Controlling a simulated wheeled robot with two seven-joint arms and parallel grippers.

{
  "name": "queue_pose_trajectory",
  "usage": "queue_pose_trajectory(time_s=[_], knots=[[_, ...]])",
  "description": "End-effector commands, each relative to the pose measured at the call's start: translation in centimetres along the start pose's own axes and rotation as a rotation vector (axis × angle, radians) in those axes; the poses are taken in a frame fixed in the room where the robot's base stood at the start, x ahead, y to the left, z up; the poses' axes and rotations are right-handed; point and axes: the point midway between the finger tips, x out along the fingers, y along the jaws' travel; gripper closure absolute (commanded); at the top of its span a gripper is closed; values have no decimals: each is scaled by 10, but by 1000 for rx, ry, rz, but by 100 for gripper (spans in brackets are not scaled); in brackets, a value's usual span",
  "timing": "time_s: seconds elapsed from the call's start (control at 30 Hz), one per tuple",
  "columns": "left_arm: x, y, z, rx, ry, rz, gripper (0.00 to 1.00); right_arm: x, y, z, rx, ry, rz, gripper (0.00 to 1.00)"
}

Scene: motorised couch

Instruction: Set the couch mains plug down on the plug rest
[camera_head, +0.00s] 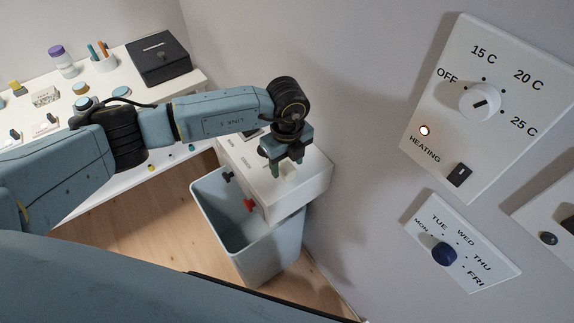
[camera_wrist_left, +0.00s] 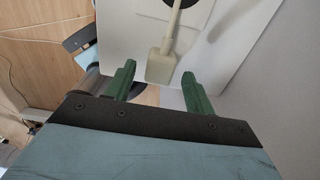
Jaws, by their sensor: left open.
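The couch mains plug, a cream block with a narrow stem, shows in the left wrist view (camera_wrist_left: 160,68) over a pale surface with a dark round patch. In the head view a small part of it (camera_head: 289,172) shows at the white box (camera_head: 309,181). My left gripper (camera_head: 285,168) points down at the box top with its jaws open. In the wrist view its green fingers (camera_wrist_left: 157,78) stand on either side of the plug, with gaps between. I cannot tell which part is the plug rest. My right gripper is out of view.
The wall at right has a heating panel (camera_head: 480,150) and a day dial (camera_head: 444,253). A cluttered white table (camera_head: 192,78) is at left.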

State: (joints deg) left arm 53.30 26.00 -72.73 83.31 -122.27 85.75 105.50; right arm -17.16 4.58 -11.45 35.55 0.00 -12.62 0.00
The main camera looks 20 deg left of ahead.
Motion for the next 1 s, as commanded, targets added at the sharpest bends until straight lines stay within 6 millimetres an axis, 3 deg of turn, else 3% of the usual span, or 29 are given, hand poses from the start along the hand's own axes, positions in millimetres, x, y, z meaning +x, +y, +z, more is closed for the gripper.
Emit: queue_pose_trajectory(time_s=[0.2, 0.43, 0.6, 1.0], knots=[[-50, -1, 1, 1, -1, -4, 46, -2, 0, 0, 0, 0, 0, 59], [-88, 0, 0, 0, 0, -3, 46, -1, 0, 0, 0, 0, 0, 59], [-99, 0, 0, 0, 1, -1, 46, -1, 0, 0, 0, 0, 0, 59], [-98, 0, -1, 2, 9, -1, 46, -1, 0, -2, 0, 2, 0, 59]])
